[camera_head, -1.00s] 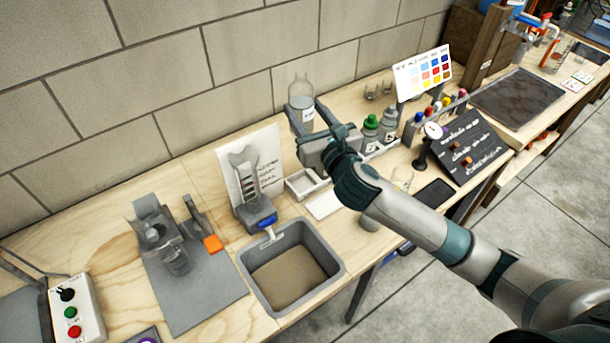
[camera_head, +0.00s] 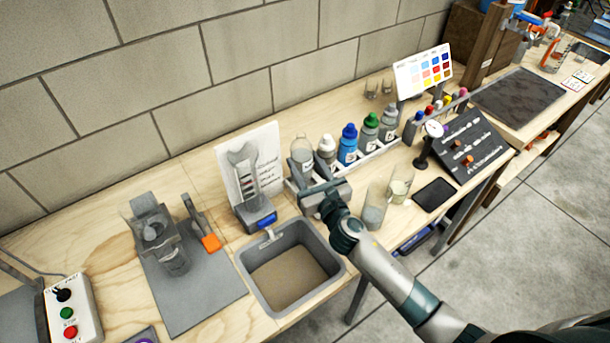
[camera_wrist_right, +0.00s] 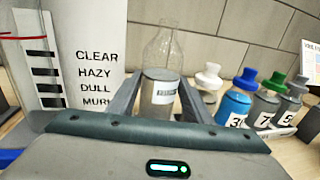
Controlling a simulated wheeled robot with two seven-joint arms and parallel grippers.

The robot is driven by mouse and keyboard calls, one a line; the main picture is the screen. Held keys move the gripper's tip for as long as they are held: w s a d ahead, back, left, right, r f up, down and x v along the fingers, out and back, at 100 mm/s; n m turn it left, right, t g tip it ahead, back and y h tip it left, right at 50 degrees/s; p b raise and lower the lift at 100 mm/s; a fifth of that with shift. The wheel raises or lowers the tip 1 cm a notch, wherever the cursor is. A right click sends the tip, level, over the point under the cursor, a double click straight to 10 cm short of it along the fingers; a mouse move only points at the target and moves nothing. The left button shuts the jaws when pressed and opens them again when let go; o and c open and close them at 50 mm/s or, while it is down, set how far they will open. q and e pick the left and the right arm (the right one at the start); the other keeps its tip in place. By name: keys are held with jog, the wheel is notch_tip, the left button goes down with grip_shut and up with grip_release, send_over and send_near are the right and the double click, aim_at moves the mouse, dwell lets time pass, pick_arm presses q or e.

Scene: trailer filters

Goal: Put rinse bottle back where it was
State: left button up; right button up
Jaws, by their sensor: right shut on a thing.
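The rinse bottle (camera_head: 302,158) is clear, with grey contents and a white label. It stands upright at the left end of the row of capped bottles. My right gripper (camera_head: 304,178) is shut on it low down, with one finger on each side. In the right wrist view the bottle (camera_wrist_right: 160,95) is between the two fingers (camera_wrist_right: 160,98). Its base is hidden by the gripper, so I cannot tell whether it rests in the rack's left slot or just above it. My left gripper is not in view.
Bottles with white (camera_head: 326,148), blue (camera_head: 347,143), green (camera_head: 369,131) and grey (camera_head: 389,121) caps stand in a row to the right. A clarity chart (camera_head: 265,160) and a grey sink (camera_head: 290,268) are to the left. Clear beakers (camera_head: 374,212) stand right of my gripper.

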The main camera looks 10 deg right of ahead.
aim_at(306, 176)
jog(key=shift+f+b, duration=0.75)
jog(key=shift+f, duration=1.35)
jog(key=shift+f, duration=0.1)
jog(key=o, duration=1.3)
jog(key=shift+s+d, duration=0.1)
jog(key=shift+s, duration=0.25)
jog(key=s, duration=0.3)
jog(key=s+d+b, duration=0.1)
jog(key=s, duration=0.3)
jog(key=s+d, duration=0.1)
jog(key=s, duration=0.3)
jog(key=shift+s+d+b, duration=0.1)
jog(key=shift+b, duration=0.3)
